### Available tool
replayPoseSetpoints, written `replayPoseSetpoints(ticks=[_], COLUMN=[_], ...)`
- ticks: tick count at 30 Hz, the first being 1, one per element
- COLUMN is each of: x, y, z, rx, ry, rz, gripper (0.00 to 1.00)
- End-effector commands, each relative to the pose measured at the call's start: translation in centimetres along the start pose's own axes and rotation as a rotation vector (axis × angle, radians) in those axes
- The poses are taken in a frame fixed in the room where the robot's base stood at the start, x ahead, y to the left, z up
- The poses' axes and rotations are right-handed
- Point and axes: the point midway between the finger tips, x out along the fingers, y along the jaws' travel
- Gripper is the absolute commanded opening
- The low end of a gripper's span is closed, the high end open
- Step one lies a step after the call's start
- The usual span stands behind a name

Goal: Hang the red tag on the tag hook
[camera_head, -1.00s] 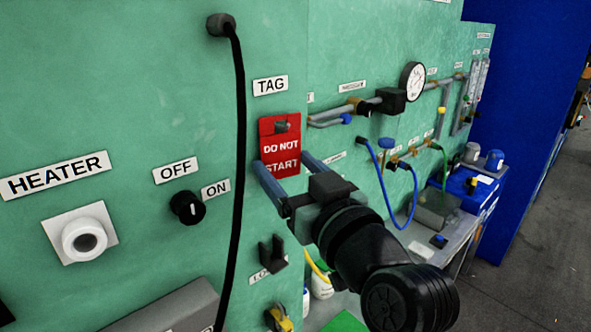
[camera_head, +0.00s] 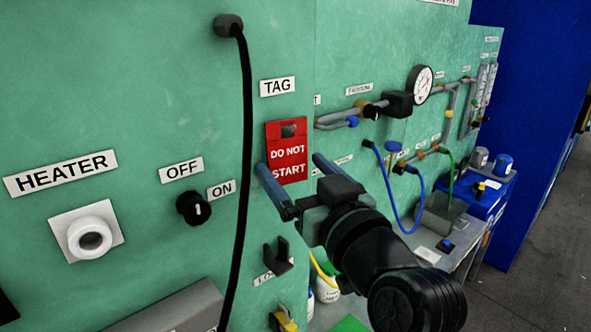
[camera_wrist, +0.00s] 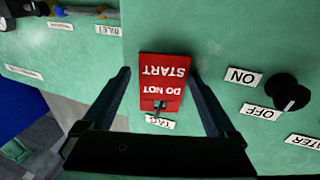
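The red tag (camera_head: 287,152), lettered DO NOT START, is upright against the green panel below the TAG label (camera_head: 278,86). In the wrist view the red tag (camera_wrist: 165,72) appears upside down. The dark tag hook (camera_wrist: 159,104) shows at the tag's hole, and the tag appears to hang on it. The hook's exact seating in the hole is too small to make out. My gripper (camera_head: 290,161) is open, with its fingertips apart on either side of the tag's lower part. In the wrist view both fingers of my gripper (camera_wrist: 159,72) are clear of the tag's edges.
A black cable (camera_head: 245,160) hangs close to the left of my gripper. An OFF/ON knob (camera_head: 193,208) and a white heater socket (camera_head: 91,237) are further left. A dark bracket (camera_head: 279,255) sticks out below. Pipes and a gauge (camera_head: 420,84) are at the right.

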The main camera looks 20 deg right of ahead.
Motion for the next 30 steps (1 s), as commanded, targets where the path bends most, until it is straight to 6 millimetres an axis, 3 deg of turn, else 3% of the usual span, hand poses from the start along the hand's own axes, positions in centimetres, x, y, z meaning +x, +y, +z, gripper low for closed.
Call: replayPoseSetpoints(ticks=[17, 20, 30], x=[-0.3, -1.7, -9.2], y=[-0.7, -0.4, 0.1], z=[0.2, 0.4, 0.3], rx=[0.001, 0.0, 0.0], ry=[-0.002, -0.001, 0.002], rz=[-0.016, -0.011, -0.001], gripper=[1.0, 1.0, 1.0])
